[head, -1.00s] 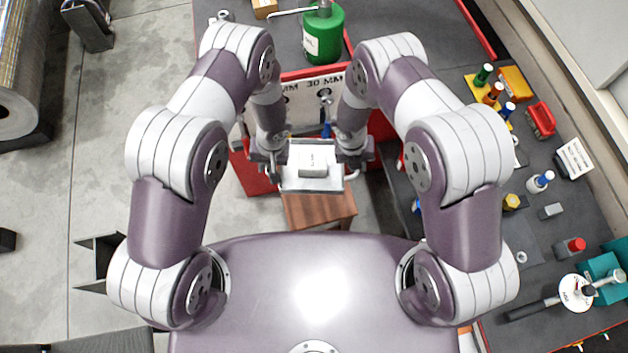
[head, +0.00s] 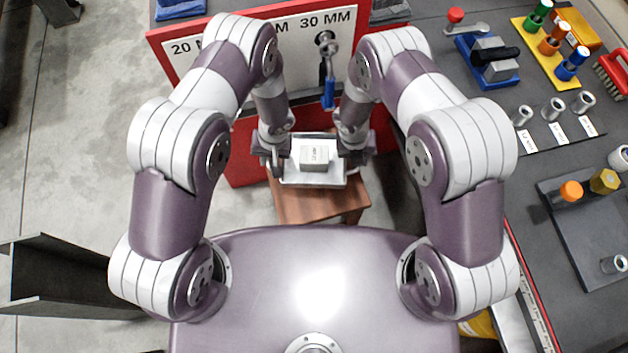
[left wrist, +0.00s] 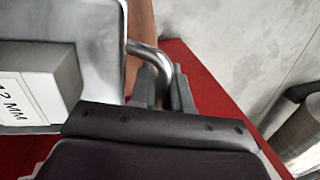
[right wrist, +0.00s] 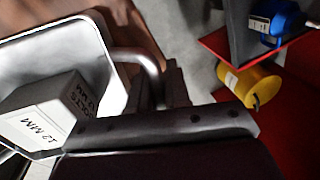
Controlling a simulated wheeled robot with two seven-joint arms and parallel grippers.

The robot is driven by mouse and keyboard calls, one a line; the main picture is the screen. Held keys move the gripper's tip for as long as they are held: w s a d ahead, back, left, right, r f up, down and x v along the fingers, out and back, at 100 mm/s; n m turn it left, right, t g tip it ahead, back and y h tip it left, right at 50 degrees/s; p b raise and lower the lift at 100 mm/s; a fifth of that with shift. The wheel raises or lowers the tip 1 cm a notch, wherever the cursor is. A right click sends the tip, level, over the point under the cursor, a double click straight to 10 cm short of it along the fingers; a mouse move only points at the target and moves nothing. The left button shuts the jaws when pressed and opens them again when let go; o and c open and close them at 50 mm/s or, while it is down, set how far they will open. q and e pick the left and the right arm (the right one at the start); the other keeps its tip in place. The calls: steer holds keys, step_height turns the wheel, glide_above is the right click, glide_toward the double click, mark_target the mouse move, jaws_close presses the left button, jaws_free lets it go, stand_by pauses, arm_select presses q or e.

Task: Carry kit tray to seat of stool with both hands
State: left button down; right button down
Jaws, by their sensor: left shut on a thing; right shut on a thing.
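The kit tray (head: 325,180) is a shallow metal tray held level between my two grippers. A grey box with a white label (head: 314,155) sits in it; the label reads 12 MM in the right wrist view (right wrist: 38,128). My left gripper (head: 273,158) is shut on the tray's left handle, a bent metal bar (left wrist: 152,58). My right gripper (head: 353,155) is shut on the right handle (right wrist: 145,62). The stool's brown wooden seat (head: 310,206) shows below the tray and on its near side. The tray hides part of the seat, and I cannot tell the gap between them.
A red cabinet with a white sign (head: 290,38) stands just beyond the tray, with a blue-handled tool (head: 328,92) hanging there. A dark workbench (head: 450,100) with tools and sockets runs along the right. A dark metal channel (head: 60,275) lies at left. Grey floor is open at left.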

arm_select(q)
steer(key=shift+r, duration=0.2)
arm_select(e)
steer(key=shift+r, duration=0.2)
arm_select(q)
steer(key=shift+f, duration=0.1)
arm_select(e)
steer(key=shift+f, duration=0.1)
